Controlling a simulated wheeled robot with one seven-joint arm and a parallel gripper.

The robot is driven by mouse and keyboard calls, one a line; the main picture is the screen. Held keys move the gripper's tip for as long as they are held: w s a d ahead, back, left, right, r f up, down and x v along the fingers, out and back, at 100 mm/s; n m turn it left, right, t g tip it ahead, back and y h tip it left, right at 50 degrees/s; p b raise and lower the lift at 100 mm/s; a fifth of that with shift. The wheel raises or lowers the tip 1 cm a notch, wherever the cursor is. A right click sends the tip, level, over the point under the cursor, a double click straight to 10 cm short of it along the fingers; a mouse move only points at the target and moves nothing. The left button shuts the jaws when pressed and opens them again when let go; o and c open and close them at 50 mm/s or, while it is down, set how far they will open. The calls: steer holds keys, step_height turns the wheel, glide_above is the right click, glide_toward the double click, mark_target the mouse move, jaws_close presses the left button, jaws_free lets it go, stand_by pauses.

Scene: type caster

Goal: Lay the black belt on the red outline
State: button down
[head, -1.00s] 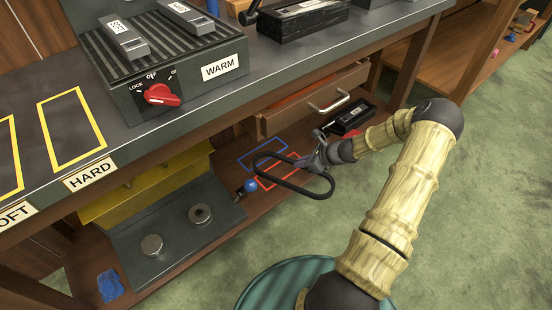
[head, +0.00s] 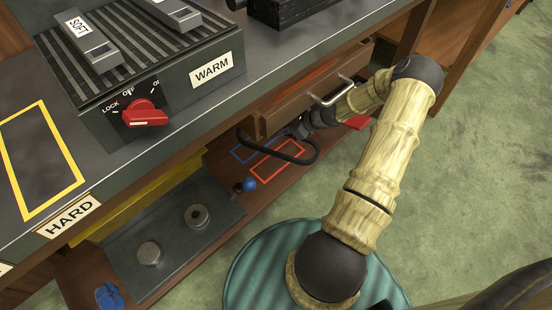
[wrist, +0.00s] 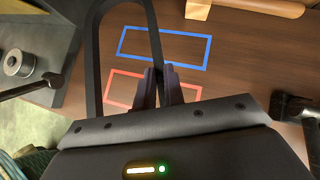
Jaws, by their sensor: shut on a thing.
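The black belt (head: 314,150) is a stiff dark loop held in the air by my gripper (head: 299,130). In the wrist view my gripper (wrist: 160,86) is shut on one side of the belt (wrist: 93,60), and the loop runs up past the top of the picture. The red outline (head: 277,161) is on the lower wooden shelf, in front of the blue outline (head: 257,146). In the wrist view the red outline (wrist: 122,87) is partly hidden by the fingers and the gripper body. The belt hangs above the shelf, with part of it near the blue outline.
An open drawer (head: 312,100) with a metal handle (head: 336,92) sits close above my gripper. Left on the shelf are a grey tray (head: 172,238) with round metal weights and a blue-knobbed lever (head: 249,185). A wooden roller (wrist: 265,8) lies beyond the outlines.

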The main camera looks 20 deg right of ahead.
steer(key=shift+s+d+f+b, duration=0.15)
steer(key=shift+d+f+b, duration=0.1)
steer(key=shift+f+b, duration=0.25)
steer(key=f+b, duration=0.5)
steer(key=shift+a+f, duration=0.15)
steer(key=shift+a, duration=0.05)
step_height(320, 180, down, 4)
steer(key=b, duration=0.4)
steer(key=shift+r, duration=0.2)
steer(key=c, duration=1.5)
jaws_free()
steer(key=shift+d+r, duration=0.1)
